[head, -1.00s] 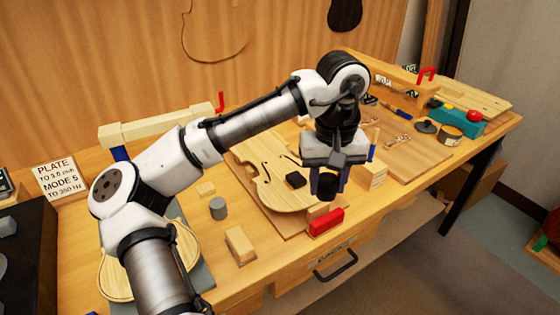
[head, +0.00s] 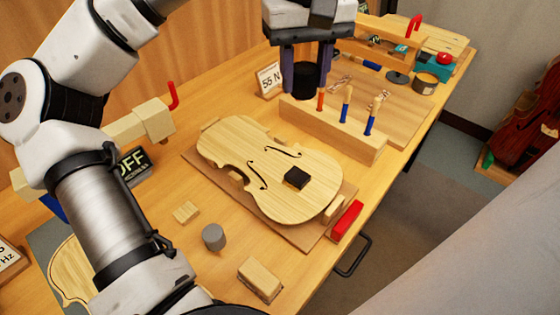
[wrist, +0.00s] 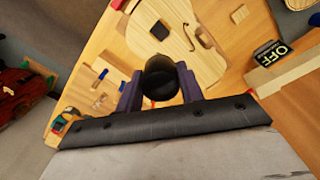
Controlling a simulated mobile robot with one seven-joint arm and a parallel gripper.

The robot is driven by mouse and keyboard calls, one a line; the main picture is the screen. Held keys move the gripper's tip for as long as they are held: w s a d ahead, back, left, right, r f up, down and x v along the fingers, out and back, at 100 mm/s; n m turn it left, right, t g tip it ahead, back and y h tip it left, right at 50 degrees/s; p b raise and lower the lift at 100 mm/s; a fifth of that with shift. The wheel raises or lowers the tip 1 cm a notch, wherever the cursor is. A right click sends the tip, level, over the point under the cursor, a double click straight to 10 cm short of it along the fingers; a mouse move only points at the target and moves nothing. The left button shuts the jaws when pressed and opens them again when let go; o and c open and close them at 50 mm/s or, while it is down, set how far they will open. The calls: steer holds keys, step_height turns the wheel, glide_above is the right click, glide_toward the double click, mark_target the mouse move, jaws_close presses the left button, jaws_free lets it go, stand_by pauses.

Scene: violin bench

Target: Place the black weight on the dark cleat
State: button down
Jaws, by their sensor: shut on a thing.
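My gripper (head: 307,84) is shut on the black weight (head: 306,74), a short dark cylinder held upright between its two purple-grey fingers. In the head view it appears beyond the violin plate (head: 235,145), behind the tool block. I cannot tell how high the weight is above the bench. The wrist view shows the weight (wrist: 161,80) between the fingers (wrist: 160,92). The dark cleat (head: 296,178) is a small black block lying on the pale violin plate, near its right end. The cleat (wrist: 159,31) also shows in the wrist view, apart from the weight.
A wooden block (head: 330,132) holding several coloured-handle tools stands between plate and gripper, near a "55 N" card (head: 270,79). A red block (head: 347,220) sits at the plate's right corner. A grey cylinder (head: 214,237) and wooden block (head: 260,279) stand in front.

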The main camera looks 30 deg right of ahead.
mark_target(298, 175)
step_height(298, 175, down, 20)
steer(key=shift+r, duration=0.2)
stand_by(0.4)
steer(key=shift+f, duration=0.1)
steer(key=c, duration=0.9)
jaws_free()
step_height(298, 175, up, 12)
